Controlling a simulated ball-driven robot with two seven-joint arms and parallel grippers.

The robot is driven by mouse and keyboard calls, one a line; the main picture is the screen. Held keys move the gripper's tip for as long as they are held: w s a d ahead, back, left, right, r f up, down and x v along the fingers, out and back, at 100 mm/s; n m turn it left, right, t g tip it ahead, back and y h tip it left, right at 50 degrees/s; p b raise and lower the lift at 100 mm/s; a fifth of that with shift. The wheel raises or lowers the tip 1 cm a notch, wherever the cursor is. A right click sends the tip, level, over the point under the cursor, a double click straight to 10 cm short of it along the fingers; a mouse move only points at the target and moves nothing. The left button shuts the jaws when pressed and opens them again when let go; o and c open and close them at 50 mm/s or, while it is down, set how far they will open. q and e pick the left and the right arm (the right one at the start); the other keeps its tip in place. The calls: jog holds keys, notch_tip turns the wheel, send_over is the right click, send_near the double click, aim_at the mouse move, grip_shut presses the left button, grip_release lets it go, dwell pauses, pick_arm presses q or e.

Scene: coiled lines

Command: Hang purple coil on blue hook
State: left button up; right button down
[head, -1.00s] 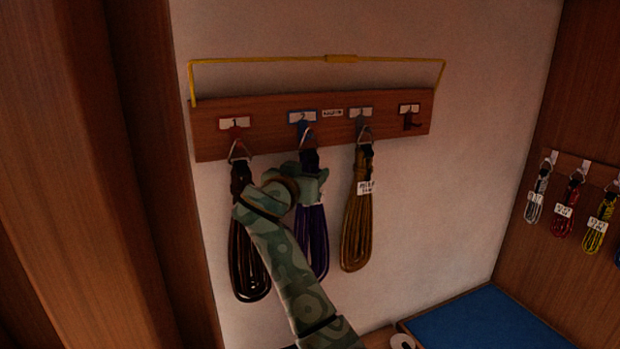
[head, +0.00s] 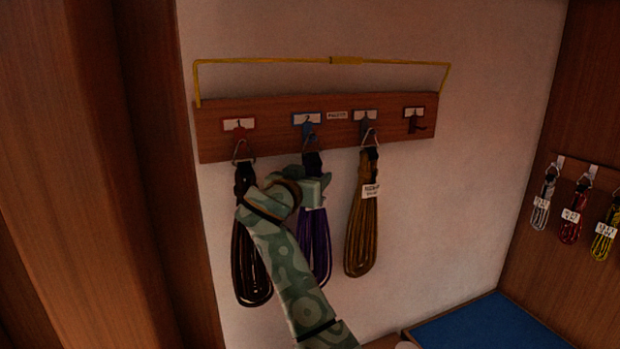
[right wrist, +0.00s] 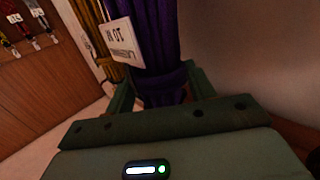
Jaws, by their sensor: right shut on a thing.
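The purple coil (head: 315,240) hangs upright in front of the wall board, its dark strap top just below the blue hook (head: 308,131) under plate 2. My right gripper (head: 316,182) is shut on the coil's upper part. In the right wrist view the purple bundle (right wrist: 163,82) with a white tag (right wrist: 122,42) runs between the fingers. The coil's ring is small and dark against the hook; I cannot tell whether it is over the hook or only in front of it. My left gripper is not in view.
A black coil (head: 250,265) hangs left at the red hook (head: 239,132), close beside my right arm. A brown coil (head: 361,230) hangs right at a grey-blue hook. The far-right dark red hook (head: 416,126) is empty. A yellow bar (head: 345,60) spans above the wooden board (head: 270,110).

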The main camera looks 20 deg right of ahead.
jog(key=shift+c, duration=2.2)
grip_release()
jog(key=shift+r, duration=0.1)
